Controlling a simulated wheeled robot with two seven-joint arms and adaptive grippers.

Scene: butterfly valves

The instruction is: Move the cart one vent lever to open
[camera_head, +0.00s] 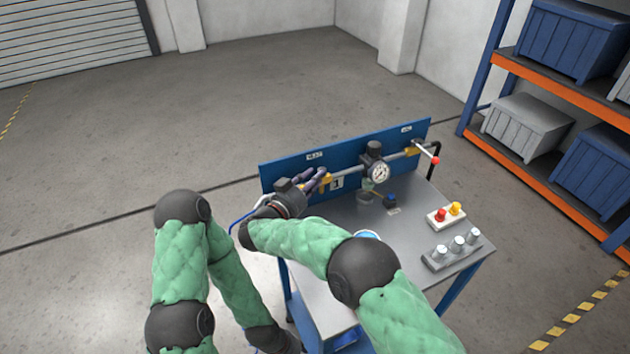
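The cart (335,217) has a grey top and a blue back panel (290,172) marked "1". A pipe (397,156) runs along the panel with a round gauge (380,173). Another yellow valve (326,181) sits at the pipe's left. My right gripper (317,178) is beside this left valve; its fingers overlap the fittings, so grip and contact are unclear. A small blue handle (390,198) sits below the gauge by a label. I cannot read which lever is the vent. My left gripper is out of view.
A red and yellow button box (447,214) and a block with several silver cylinders (452,250) stand on the cart's right. A shelf with bins (525,125) stands at the right. The floor (260,95) behind the cart is clear.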

